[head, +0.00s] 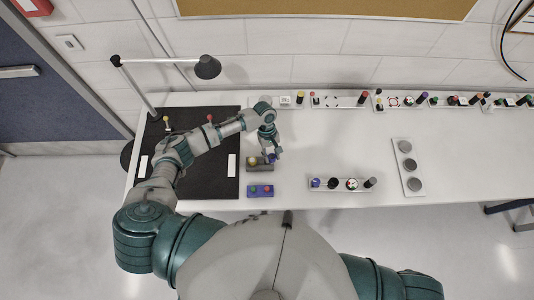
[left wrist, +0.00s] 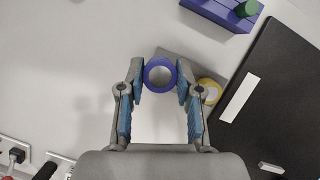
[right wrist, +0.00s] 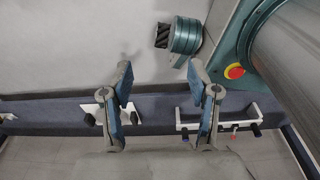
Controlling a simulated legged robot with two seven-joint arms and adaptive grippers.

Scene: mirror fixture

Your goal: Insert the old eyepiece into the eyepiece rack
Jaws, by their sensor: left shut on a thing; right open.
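My left gripper (head: 274,150) is shut on a blue-purple round eyepiece. In the left wrist view the eyepiece (left wrist: 160,74) shows as a ring between the two fingertips (left wrist: 160,88). It is over one end of a small grey block (head: 262,168) that looks like the eyepiece rack; I cannot tell whether it is in the block or above it. A yellow round piece (left wrist: 209,90) stands at the block's other end. My right gripper (right wrist: 165,78) is open and empty, away from the tabletop objects; it does not show in the head view.
A black mat (head: 215,180) lies left. A white tray (head: 325,188) and a plate with grey discs (head: 405,165) stand right. The table middle (head: 345,140) is clear.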

